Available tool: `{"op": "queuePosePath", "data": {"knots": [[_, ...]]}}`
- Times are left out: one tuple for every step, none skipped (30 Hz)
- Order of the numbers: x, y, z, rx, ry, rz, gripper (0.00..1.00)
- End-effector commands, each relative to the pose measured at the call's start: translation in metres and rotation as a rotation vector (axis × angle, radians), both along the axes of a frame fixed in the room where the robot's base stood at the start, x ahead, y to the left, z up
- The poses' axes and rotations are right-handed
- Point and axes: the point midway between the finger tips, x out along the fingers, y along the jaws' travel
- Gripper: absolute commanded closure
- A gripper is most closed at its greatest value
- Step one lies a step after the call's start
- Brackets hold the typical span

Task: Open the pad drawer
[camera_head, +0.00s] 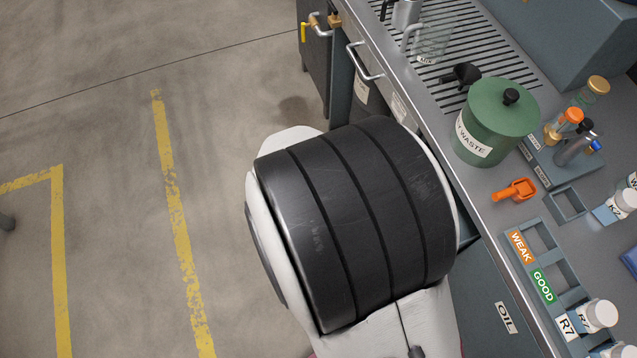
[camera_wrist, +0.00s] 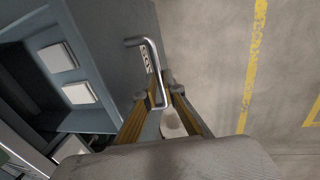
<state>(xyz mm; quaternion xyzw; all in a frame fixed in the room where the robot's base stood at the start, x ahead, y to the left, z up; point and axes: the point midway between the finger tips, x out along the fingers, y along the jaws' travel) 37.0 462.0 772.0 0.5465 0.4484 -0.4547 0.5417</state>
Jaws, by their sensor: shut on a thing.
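A grey drawer front (camera_wrist: 112,22) with a bent metal bar handle (camera_wrist: 155,64) fills the upper middle of the wrist view. A small white label (camera_wrist: 146,59) sits behind the handle; I cannot read it clearly. My gripper (camera_wrist: 161,88) is shut on the handle, one finger on each side of the bar. To the left of the front, the drawer's inside shows, with white square pads (camera_wrist: 57,57) in it, so the drawer stands at least partly open. In the head view my own arm hides the gripper and this drawer.
The bench top (camera_head: 468,190) carries a green waste pot (camera_head: 497,120), an orange scoop (camera_head: 514,190) and a WEAK/GOOD rack (camera_head: 532,262). Another bar handle (camera_head: 363,62) and an OIL-labelled front (camera_head: 480,285) are on the bench side. The floor (camera_head: 100,130) at left is clear.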

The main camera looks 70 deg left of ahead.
Motion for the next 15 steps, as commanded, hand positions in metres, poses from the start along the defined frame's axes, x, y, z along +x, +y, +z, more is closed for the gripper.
{"op": "queuePosePath", "data": {"knots": [[0.0000,0.0003,0.0003,0.001,0.000,0.000,1.00],[0.0001,0.0003,0.0003,0.001,0.000,0.000,1.00],[0.0001,0.0004,0.0003,0.001,0.000,0.000,1.00],[0.0001,0.0004,0.0003,0.001,0.000,0.000,0.88],[0.0002,0.0004,0.0003,0.001,0.000,0.000,0.80],[0.0003,0.0004,0.0003,0.001,0.000,0.000,0.74],[0.0003,0.0004,0.0003,0.001,0.000,0.000,0.74],[0.0004,0.0004,0.0003,0.001,0.000,0.000,0.74],[0.0004,0.0004,0.0003,0.001,0.000,0.000,0.74],[0.0004,0.0003,0.0002,0.001,0.000,0.000,0.74],[0.0004,0.0003,0.0002,0.001,0.000,0.000,0.74],[0.0004,0.0003,0.0002,0.001,0.000,0.000,0.74],[0.0004,0.0003,0.0002,0.001,0.000,0.000,0.74],[0.0004,0.0003,0.0001,0.001,0.000,0.000,0.74],[0.0004,0.0003,0.0001,0.001,0.000,0.000,0.74]]}}
